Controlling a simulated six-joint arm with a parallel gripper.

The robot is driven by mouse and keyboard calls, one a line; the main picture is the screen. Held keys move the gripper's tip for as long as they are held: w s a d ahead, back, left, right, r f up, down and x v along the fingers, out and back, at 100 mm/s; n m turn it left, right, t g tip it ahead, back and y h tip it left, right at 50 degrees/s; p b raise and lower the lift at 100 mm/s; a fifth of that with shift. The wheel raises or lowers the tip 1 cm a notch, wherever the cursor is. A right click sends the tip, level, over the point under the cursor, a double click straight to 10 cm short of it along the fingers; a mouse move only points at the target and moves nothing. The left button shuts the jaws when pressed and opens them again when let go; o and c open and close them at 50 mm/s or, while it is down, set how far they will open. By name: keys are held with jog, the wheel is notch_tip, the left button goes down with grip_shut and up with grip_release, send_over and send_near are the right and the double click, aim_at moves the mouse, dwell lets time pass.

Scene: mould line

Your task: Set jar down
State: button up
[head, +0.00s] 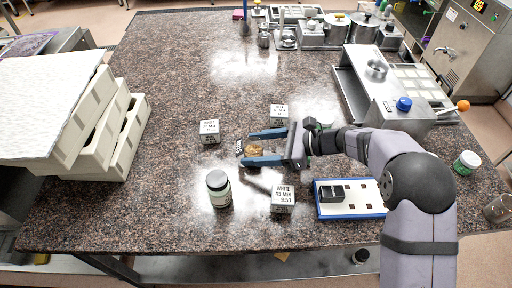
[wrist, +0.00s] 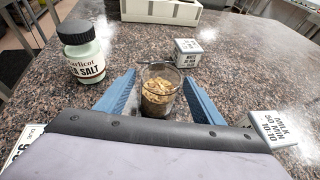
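A clear glass jar (head: 255,147) with brown, flaky contents is between the two blue fingers of my gripper (head: 254,148), over the middle of the speckled stone counter (head: 180,90). In the wrist view the jar (wrist: 159,95) is upright, with a finger close along each side, and my gripper (wrist: 160,88) appears shut on it. A dark shadow lies on the counter in front of the gripper. I cannot tell whether the jar's base touches the counter.
Labelled white-and-grey blocks stand behind left (head: 209,132), behind (head: 278,114) and in front (head: 283,197). A dark-lidded salt jar (head: 218,189) stands front left. A blue-edged tray (head: 350,212) is at the right. Stacked pale crates (head: 125,135) stand far left.

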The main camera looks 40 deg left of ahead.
jog(key=shift+r, duration=0.1)
jog(key=shift+r, duration=0.1)
jog(key=b+v, duration=0.3)
jog(key=v, duration=0.7)
jog(key=shift+w+d, duration=0.25)
jog(key=shift+d, duration=0.05)
jog(key=shift+w+d+r, duration=0.25)
jog(key=shift+d+r, duration=0.15)
jog(key=shift+d, duration=0.1)
